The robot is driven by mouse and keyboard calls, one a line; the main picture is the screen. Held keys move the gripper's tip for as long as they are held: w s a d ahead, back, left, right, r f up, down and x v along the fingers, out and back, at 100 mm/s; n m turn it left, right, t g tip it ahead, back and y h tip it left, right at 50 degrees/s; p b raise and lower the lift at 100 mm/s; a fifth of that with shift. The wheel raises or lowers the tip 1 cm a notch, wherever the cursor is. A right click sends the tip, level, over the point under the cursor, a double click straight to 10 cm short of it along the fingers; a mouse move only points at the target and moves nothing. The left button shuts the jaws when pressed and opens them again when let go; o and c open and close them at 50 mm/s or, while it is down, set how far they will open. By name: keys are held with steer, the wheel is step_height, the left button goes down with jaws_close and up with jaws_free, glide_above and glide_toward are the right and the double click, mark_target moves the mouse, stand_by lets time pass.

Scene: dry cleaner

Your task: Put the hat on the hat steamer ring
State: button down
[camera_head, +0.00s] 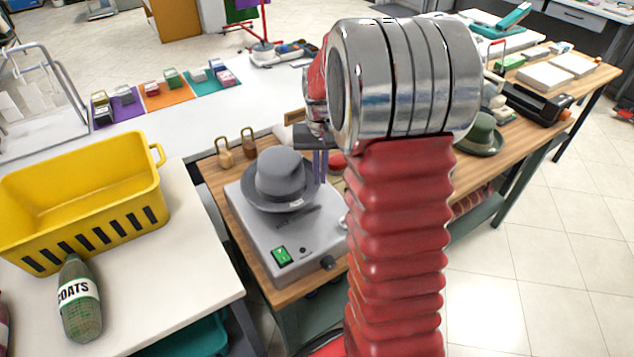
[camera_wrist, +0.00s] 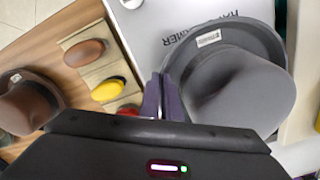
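A grey felt hat (camera_head: 280,176) sits crown up over the top of the grey hat steamer (camera_head: 290,236); the steamer's ring is hidden under it. In the wrist view the hat (camera_wrist: 243,92) fills the right side, with a white label on its brim. My gripper (camera_head: 319,166) points down at the hat's right brim edge in the head view. In the wrist view its two purple fingers (camera_wrist: 162,98) are close together with a narrow gap, right by the brim. I cannot tell whether the brim is between them.
A brown hat (camera_wrist: 28,102) and a tray of brushes (camera_wrist: 106,90) lie beside the steamer. A green hat (camera_head: 480,137) is farther along the wooden bench.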

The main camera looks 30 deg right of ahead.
steer(key=shift+f, duration=1.45)
steer(key=shift+f, duration=0.1)
steer(key=c, duration=2)
jaws_free()
step_height(320, 180, up, 12)
